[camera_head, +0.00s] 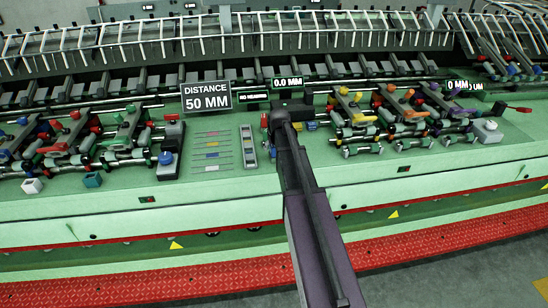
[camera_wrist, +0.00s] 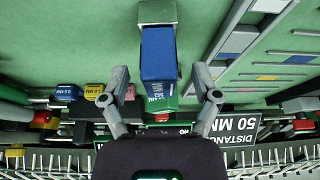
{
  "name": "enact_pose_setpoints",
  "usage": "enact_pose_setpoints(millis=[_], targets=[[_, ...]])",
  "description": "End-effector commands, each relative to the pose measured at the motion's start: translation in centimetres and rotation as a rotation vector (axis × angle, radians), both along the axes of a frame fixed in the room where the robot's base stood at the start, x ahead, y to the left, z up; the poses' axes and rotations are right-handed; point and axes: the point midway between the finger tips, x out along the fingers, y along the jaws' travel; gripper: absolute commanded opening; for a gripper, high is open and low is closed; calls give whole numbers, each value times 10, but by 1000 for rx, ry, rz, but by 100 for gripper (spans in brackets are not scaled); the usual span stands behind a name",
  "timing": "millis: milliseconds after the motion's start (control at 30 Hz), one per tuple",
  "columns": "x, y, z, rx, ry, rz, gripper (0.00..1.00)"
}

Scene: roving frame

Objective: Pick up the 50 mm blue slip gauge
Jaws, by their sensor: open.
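A long blue block (camera_wrist: 158,55) with small pale lettering near its lower end lies in the middle of the wrist view, likely the blue slip gauge; the lettering is too small to read. My gripper (camera_wrist: 162,85) is open, one finger on each side of the block's lower end, with a gap at both sides. I cannot tell how far above the block the fingers are. In the head view my gripper (camera_head: 283,120) is over the green bench, right of the ruled plate, and my arm hides the block.
A grey block (camera_wrist: 157,11) touches the blue block's upper end; green and red pieces show below it. A smaller blue block (camera_head: 311,125) and a yellow block (camera_head: 299,127) stand close by. A sign (camera_head: 207,97) reads "DISTANCE 50 MM". Lever linkages flank both sides.

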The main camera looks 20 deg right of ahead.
Motion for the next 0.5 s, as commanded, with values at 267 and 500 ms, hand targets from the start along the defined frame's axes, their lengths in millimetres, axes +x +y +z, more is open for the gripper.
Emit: enact_pose_setpoints(millis=[267,500], targets=[[6,-1,-15,0,0,0,80],[6,-1,-14,0,0,0,80]])
